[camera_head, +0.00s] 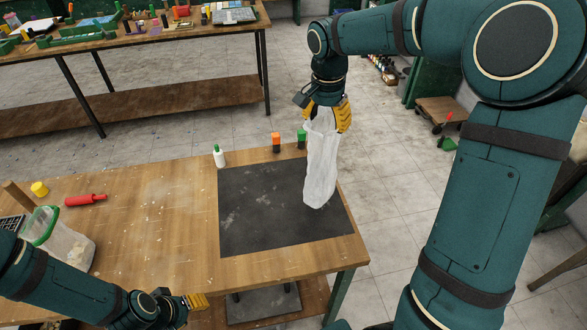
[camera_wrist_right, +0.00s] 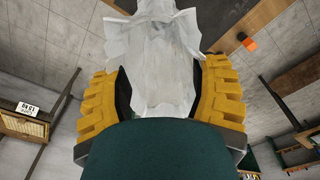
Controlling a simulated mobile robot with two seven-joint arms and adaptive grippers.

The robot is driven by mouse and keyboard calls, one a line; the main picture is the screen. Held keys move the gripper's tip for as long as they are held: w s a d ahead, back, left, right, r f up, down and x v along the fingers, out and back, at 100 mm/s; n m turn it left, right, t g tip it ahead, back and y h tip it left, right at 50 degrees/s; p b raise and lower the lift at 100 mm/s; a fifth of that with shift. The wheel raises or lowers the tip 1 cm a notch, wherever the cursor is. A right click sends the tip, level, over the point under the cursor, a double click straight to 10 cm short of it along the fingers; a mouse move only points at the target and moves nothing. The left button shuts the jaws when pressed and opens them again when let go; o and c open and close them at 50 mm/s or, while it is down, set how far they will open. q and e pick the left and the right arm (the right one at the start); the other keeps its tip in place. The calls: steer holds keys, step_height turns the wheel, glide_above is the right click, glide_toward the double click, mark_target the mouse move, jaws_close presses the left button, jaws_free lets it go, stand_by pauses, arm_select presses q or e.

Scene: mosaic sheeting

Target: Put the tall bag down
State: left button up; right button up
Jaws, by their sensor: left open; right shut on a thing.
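The tall bag (camera_head: 320,165) is white, wrinkled and upright, over the right part of the dark mat (camera_head: 255,215). My right gripper (camera_head: 326,115) is shut on its top end. I cannot tell whether the bag's bottom touches the mat. In the right wrist view the bag (camera_wrist_right: 165,60) sits between the yellow fingers of the right gripper (camera_wrist_right: 162,95). My left gripper (camera_head: 197,302) is open and empty, low at the table's front edge, apart from the bag.
A white bottle with a green cap (camera_head: 219,156), an orange-topped container (camera_head: 276,143) and a green-topped one (camera_head: 301,139) stand behind the mat on the wooden table (camera_head: 160,200). A red tool (camera_head: 86,200) and a green-rimmed clear container (camera_head: 65,245) are at left. The mat's left part is clear.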

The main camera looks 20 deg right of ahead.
mark_target(323, 161)
steer(key=shift+f, duration=4.15)
steer(key=shift+s, duration=0.1)
steer(key=shift+f, duration=0.15)
steer(key=o, duration=1.3)
steer(key=shift+o, duration=0.2)
